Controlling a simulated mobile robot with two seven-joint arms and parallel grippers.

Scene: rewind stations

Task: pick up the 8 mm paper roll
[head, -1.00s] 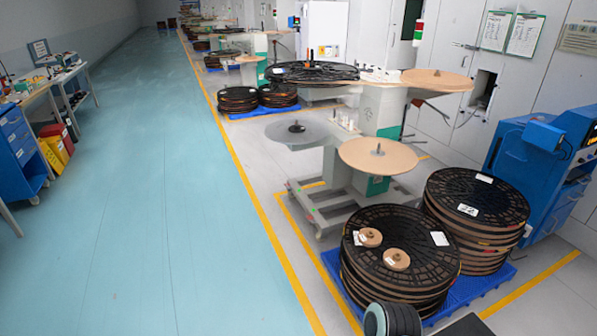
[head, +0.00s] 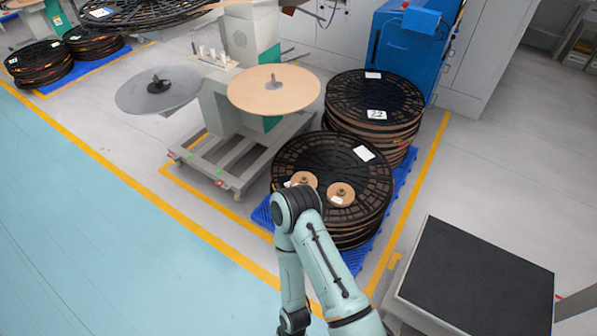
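Two small tan paper rolls lie flat on top of the front stack of black reels (head: 330,160): one roll (head: 304,180) at the left and one roll (head: 340,194) at the right. Each has a small hub in its middle and a white label. The labels are too small to read, so I cannot tell which roll is the 8 mm one. My pale green arm reaches up from the bottom edge, and its dark elbow joint covers the lower edge of the left roll. The forearm bends back down. Neither gripper is in view.
A second reel stack (head: 375,95) stands behind, on the same blue pallet (head: 402,178). A rewind station with a tan disc (head: 273,88) and a grey disc (head: 158,92) stands at left. A black-topped cart (head: 480,275) stands at lower right. Teal floor is clear at left.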

